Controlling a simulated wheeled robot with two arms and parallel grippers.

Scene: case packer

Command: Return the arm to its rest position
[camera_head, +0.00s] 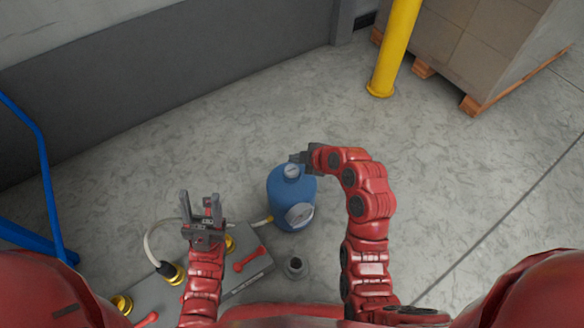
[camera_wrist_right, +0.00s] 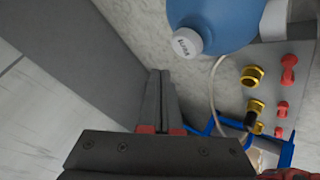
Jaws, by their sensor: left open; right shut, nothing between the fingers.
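My right arm reaches up the middle of the head view, and its gripper (camera_head: 298,157) is at the top of the blue tank (camera_head: 284,190). In the right wrist view the right gripper (camera_wrist_right: 159,88) has its fingers together with nothing between them. The tank (camera_wrist_right: 215,18) and its white labelled cap (camera_wrist_right: 187,42) show beyond the fingers, apart from them in that picture. I cannot tell the exact gap from the head view. My left gripper (camera_head: 203,208) is open and empty, pointing up over the grey panel.
The grey panel (camera_head: 235,270) carries brass fittings and red handles (camera_head: 251,258); a hose links it to the tank. A blue frame (camera_head: 45,175) stands at left, a yellow post (camera_head: 394,50) and boxes on a pallet (camera_head: 490,45) at the back. The right floor is clear.

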